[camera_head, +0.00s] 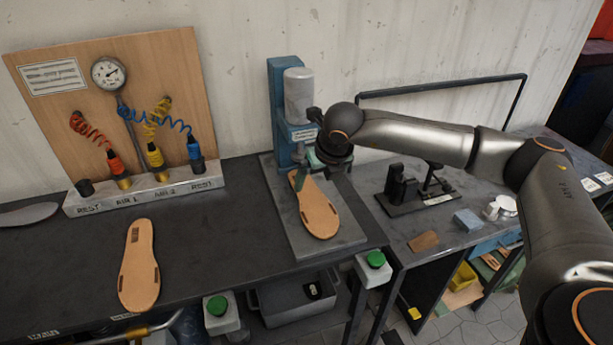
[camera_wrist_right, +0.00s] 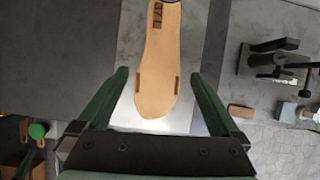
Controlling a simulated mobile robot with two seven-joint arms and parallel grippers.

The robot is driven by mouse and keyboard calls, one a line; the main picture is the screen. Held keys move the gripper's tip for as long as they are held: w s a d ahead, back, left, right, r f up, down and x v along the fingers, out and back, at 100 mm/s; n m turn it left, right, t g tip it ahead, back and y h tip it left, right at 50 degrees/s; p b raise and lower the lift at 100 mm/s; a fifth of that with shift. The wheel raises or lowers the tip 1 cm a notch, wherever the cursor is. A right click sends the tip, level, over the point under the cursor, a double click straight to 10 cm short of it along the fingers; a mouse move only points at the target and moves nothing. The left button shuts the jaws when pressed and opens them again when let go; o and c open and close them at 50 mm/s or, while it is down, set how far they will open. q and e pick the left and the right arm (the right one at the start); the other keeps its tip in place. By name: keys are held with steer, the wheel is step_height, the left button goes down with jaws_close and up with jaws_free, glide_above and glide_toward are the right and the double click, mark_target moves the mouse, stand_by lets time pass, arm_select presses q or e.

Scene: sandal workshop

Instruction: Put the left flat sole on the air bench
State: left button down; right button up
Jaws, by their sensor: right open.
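One tan flat sole (camera_head: 318,208) lies on the grey base plate (camera_head: 345,236) of the blue press. A second tan sole (camera_head: 138,262) lies on the dark bench (camera_head: 215,247) with the air panel. My right gripper (camera_head: 322,172) is over the press plate, above the first sole's far end. In the right wrist view its green fingers (camera_wrist_right: 160,78) are apart, one on each side of the sole, with nothing between them gripped. My left gripper is out of view.
The blue press (camera_head: 283,110) stands behind the plate. A block with air fittings (camera_head: 150,190) stands at the back left under the wooden gauge board (camera_head: 140,65). Green buttons (camera_head: 217,306) line the front edge. Bare bench surrounds the second sole.

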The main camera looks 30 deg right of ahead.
mark_target(310, 198)
steer(key=shift+b+x, duration=1.6)
steer(key=shift+x, duration=1.45)
steer(key=shift+b+x, duration=0.85)
steer(key=shift+b, duration=0.05)
steer(key=shift+w+f+b, duration=0.15)
steer(key=shift+f+b, duration=0.4)
steer(key=shift+c, duration=0.6)
steer(key=c, duration=0.9)
steer(key=shift+r, duration=0.1)
steer(key=shift+c, duration=0.3)
steer(key=shift+s+a+r+p, duration=0.25)
steer(key=shift+s+r+p, duration=0.5)
steer(key=shift+s+r, duration=0.25)
